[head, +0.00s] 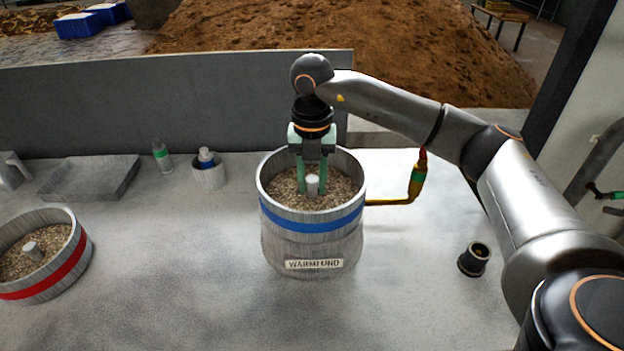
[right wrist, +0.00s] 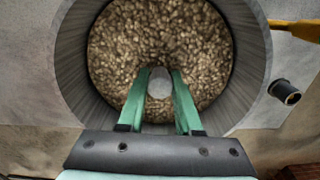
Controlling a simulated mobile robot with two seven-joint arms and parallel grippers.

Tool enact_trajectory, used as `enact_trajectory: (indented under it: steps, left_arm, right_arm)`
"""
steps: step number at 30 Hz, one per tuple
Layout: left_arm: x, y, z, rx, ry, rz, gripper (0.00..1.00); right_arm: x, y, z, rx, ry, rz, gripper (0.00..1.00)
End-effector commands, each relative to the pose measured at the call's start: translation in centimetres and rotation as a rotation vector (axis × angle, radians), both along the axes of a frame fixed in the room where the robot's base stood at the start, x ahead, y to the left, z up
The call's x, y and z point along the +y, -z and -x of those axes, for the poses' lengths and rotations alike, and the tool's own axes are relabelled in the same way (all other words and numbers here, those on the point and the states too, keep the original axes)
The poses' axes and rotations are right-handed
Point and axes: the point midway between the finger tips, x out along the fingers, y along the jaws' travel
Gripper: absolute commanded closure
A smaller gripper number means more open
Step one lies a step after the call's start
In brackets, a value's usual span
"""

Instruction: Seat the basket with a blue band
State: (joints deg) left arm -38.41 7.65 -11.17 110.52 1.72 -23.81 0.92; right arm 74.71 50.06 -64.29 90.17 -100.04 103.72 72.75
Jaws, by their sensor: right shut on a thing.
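The basket with the blue band (head: 312,226) is a grey, wood-textured tub filled with grain (head: 340,188). It is upright at the middle of the table, directly over a grey vessel (head: 313,254) with a name label. I cannot tell whether it rests fully in the vessel or is slightly above it. My right gripper (head: 312,184) reaches down into the basket, its green fingers shut on the pale centre post (head: 312,186). The right wrist view shows the post (right wrist: 159,84) between the fingers, with grain around it. My left gripper is out of view.
A red-banded basket of grain (head: 46,268) stands at left. The front middle is clear.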

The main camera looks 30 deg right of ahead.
Motion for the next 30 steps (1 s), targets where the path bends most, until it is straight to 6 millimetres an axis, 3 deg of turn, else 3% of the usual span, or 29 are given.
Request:
enact_trajectory:
  steps: [8,9,17,27,30]
  left_arm:
    - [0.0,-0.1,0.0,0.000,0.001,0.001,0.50]
    - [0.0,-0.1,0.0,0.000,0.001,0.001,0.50]
    - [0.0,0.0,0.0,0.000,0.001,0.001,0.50]
    - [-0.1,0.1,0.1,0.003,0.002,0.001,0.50]
    - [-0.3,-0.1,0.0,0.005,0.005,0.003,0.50]
  right_arm:
    - [0.0,-0.1,-0.1,-0.006,0.000,-0.002,1.00]
    - [0.1,-0.1,-0.1,-0.006,0.000,-0.002,0.62]
    - [0.0,0.0,-0.1,-0.003,-0.001,0.000,0.33]
    - [0.0,0.3,0.0,0.003,-0.001,0.000,0.32]
    - [0.1,-1.0,-0.1,-0.002,-0.001,-0.001,0.32]
